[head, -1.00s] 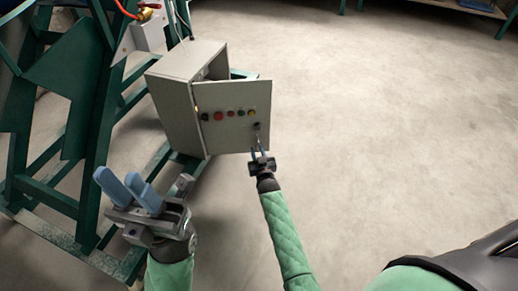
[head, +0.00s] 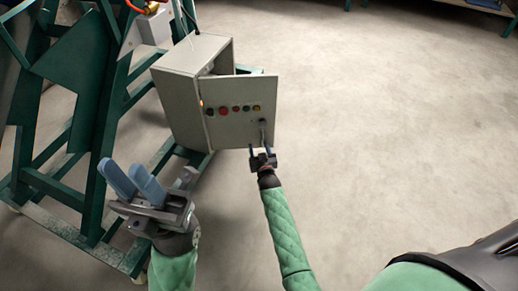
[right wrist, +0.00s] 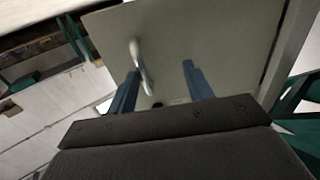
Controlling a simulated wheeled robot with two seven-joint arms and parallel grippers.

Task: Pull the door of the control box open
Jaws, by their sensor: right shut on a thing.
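The grey control box (head: 182,106) stands at the left of centre in the head view. Its door (head: 238,92) is swung part-way out from the left front edge, leaving a gap to the dark inside at the top. The door carries a row of coloured buttons and a handle (head: 262,130) low on its right side. My right gripper (head: 258,150) is at this handle and shut on it. In the right wrist view, the pale curved handle (right wrist: 138,62) is by the left finger, in front of the door panel (right wrist: 215,40). My left gripper (head: 133,180) is open and empty, left of and below the box.
A green steel frame (head: 88,150) stands left of and behind the box, with its base beams on the floor near my left gripper. The concrete floor (head: 390,120) to the right is clear. Furniture legs show at the far top right.

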